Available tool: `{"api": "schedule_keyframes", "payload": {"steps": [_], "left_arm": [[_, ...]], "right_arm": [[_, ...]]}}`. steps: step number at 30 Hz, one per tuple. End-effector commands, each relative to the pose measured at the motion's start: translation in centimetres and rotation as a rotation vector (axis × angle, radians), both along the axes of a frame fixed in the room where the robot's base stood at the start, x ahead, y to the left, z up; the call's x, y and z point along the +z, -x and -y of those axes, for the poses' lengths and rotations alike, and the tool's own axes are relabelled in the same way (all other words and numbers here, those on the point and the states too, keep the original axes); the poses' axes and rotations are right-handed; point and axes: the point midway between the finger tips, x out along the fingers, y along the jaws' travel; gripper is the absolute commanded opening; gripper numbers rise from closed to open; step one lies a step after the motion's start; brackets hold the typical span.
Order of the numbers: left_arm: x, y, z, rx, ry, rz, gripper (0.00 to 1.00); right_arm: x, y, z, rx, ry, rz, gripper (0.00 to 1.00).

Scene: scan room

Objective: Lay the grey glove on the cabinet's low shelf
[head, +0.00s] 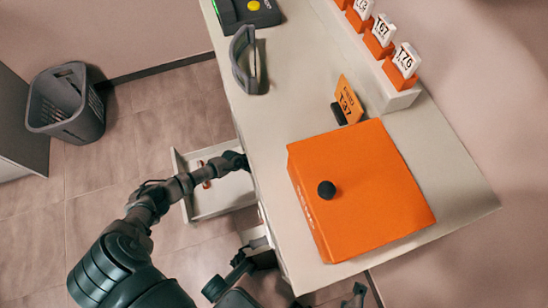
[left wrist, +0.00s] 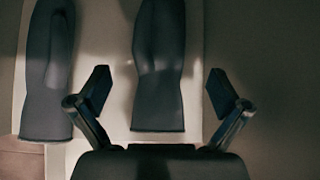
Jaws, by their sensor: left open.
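In the left wrist view two dark grey, sleeve-like shapes with straight lower ends, apparently gloves, lie against a pale panel. One grey glove (left wrist: 158,70) is ahead of and between my left fingers; the other grey glove (left wrist: 46,75) is to the left. My left gripper (left wrist: 155,90) is open, its fingers apart and nothing visibly clasped. In the head view my left gripper (head: 238,161) is beside the counter, over a pulled-out pale drawer (head: 215,203). No glove can be made out there. Dark claw-like parts (head: 355,296) at the bottom edge may be my right gripper. The low shelf cannot be identified.
The pale counter (head: 285,105) carries an orange box (head: 375,185) with a black knob, an orange tag (head: 349,99), a grey curved frame (head: 241,60) and a dark device (head: 248,14). Numbered tags (head: 405,61) stand along the back. A grey basket (head: 67,105) is on open floor.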

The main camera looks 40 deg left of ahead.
Motion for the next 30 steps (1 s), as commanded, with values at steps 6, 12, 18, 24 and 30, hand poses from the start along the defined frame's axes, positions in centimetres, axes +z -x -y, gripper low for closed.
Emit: {"api": "schedule_keyframes", "payload": {"steps": [6,12,18,24,30], "left_arm": [[2.1,1.6,-0.9,0.000,0.001,0.001,1.00],[2.0,2.0,-1.1,0.000,0.001,-0.003,1.00],[1.9,2.0,-1.1,0.000,0.001,-0.003,1.00],[2.0,2.0,-1.1,0.000,0.001,-0.003,1.00],[2.0,2.0,-1.1,0.000,0.001,-0.003,1.00]], "right_arm": [[0.8,1.2,0.2,0.001,-0.004,-0.004,1.00],[0.6,1.3,0.1,0.000,-0.003,-0.008,1.00],[0.6,1.0,0.1,0.001,-0.003,-0.010,1.00],[0.6,1.1,0.1,0.001,-0.003,-0.009,1.00],[0.7,1.3,0.2,0.000,-0.003,-0.007,1.00]]}}
